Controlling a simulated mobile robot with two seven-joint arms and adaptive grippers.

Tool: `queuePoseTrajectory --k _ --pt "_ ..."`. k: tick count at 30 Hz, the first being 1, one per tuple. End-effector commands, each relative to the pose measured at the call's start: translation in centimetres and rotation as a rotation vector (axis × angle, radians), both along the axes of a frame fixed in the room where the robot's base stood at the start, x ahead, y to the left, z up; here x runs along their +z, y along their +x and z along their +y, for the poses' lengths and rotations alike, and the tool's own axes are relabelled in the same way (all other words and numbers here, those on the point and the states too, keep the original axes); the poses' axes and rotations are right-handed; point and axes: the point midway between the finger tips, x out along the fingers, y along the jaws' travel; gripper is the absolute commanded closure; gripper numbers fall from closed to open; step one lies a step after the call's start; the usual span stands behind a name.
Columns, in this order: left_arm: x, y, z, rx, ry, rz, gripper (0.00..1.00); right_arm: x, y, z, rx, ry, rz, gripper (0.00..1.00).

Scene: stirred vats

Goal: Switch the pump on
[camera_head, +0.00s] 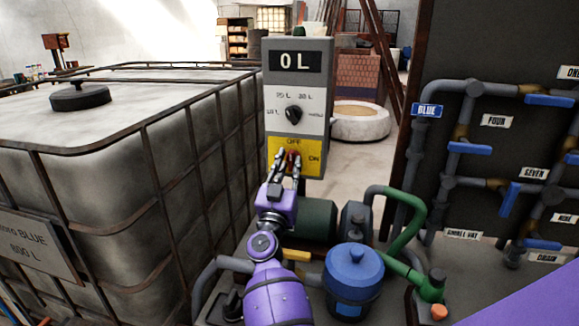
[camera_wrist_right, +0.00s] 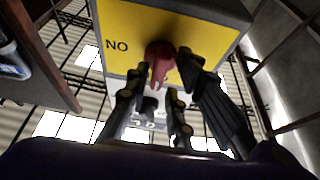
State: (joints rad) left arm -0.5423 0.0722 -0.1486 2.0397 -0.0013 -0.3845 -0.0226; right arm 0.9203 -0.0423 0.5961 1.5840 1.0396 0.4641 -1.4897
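The pump's control box (camera_head: 300,105) stands at the centre of the head view, with a display reading "0 L". On its yellow panel (camera_head: 316,168) is a red switch knob (camera_head: 291,155), with OFF above it and ON to its lower right. The knob also shows in the wrist view (camera_wrist_right: 160,62), where the picture is upside down; its handle points toward the OFF side. My right gripper (camera_head: 288,158) is at the panel, its fingers on either side of the knob. Whether they press on it is unclear. My left gripper is out of view.
A large caged white tank (camera_head: 105,170) stands close on the left. Below the box are the dark green pump motor (camera_head: 315,218), a blue-lidded canister (camera_head: 354,270) and green piping (camera_head: 405,225). A dark board with labelled pipes and blue valve handles (camera_head: 470,148) stands on the right.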

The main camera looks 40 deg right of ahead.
Motion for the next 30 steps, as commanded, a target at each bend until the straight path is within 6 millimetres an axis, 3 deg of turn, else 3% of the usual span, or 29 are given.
queuePoseTrajectory --k 1,3,20,30 --pt "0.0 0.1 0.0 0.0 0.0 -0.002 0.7 0.0 -0.1 -0.1 -0.004 0.0 0.0 0.91" --pt "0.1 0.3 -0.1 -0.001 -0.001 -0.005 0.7 0.0 -0.1 -0.1 -0.004 0.0 0.0 1.0" --pt "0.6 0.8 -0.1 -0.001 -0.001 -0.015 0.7 0.3 -0.1 -0.2 -0.004 0.027 -0.036 1.0" --pt "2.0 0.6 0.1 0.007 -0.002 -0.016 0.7 0.8 0.1 -0.1 -0.004 0.174 -0.213 1.0"
